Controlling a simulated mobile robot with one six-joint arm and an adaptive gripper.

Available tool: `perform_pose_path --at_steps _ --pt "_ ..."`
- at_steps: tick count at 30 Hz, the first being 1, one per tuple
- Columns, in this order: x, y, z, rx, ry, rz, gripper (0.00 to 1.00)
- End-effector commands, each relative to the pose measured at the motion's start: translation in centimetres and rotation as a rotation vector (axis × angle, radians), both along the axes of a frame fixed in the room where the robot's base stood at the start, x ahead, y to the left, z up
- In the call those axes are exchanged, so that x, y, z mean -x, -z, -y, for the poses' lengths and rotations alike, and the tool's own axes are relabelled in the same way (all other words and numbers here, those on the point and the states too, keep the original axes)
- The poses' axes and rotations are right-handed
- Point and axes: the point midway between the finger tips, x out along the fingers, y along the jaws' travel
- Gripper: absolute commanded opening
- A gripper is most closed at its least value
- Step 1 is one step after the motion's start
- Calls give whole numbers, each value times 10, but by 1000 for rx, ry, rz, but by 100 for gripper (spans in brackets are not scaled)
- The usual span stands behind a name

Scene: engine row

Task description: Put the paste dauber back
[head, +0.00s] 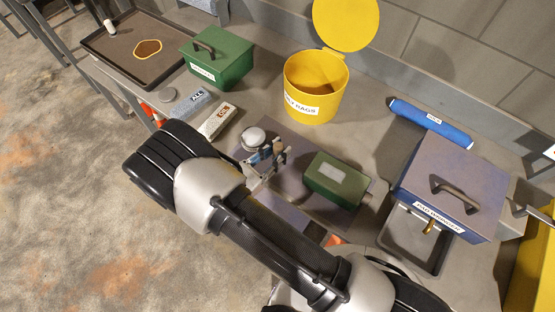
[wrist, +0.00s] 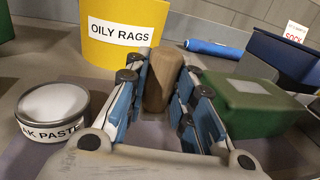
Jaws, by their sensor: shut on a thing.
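My gripper (head: 266,160) is low over the grey mat (head: 285,211) on the bench. In the wrist view my gripper (wrist: 160,125) is shut on a tan-brown, blunt-ended thing (wrist: 163,76), which looks like the paste dauber. It stands roughly upright between the blue finger pads, and its lower end is hidden. In the head view the dauber (head: 279,154) shows only as a small brown piece at the fingers. A round paste tin (wrist: 50,112) with a pale top, its label partly reading "AK PASTE", stands left of my gripper; it also shows in the head view (head: 253,138).
A yellow "OILY RAGS" bin (head: 315,92) with its lid up stands behind. A small green box (head: 337,180) is close on the right, before a blue-grey box (head: 451,180). A blue roll (head: 430,122), green case (head: 216,58) and dark tray (head: 133,62) lie farther off.

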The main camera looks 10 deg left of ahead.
Motion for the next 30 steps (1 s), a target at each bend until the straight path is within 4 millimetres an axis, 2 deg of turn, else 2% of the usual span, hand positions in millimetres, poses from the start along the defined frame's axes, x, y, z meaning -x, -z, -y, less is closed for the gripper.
perform_pose_path --at_steps 9,21,22,30 --pt "0 42 0 2 0 -1 3" --pt "0 46 0 1 0 -1 3" --pt "0 45 0 1 0 -1 25" --pt "0 45 0 1 0 -1 43"
